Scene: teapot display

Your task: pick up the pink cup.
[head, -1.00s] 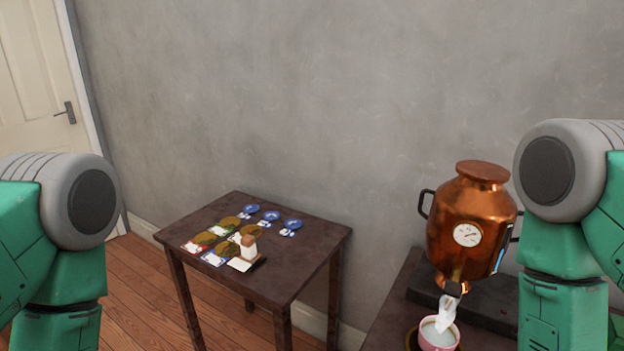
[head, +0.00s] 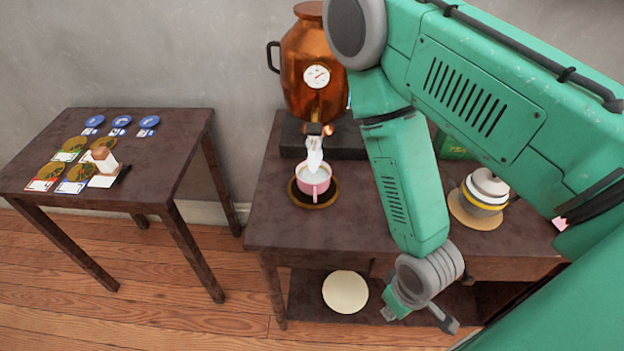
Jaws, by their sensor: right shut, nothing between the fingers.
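The pink cup (head: 316,186) stands upright in the head view on a dark saucer with a gold rim (head: 315,205), on the larger dark table (head: 285,228). Its handle faces me and a pale liquid shows inside. It sits below the tap of a copper urn (head: 305,75), and a whitish plume or stream (head: 315,155) hangs between tap and cup. My right gripper (head: 420,308) is shut and empty, in front of the table's edge, nearer to me and to the right of the cup, apart from it. My left gripper is out of view.
My right arm hides part of the table. A stack of bowls (head: 485,190) stands on a tan mat at the right. A pale round disc (head: 345,292) lies low under the table. A smaller table (head: 160,150) at left holds cards and blue dishes.

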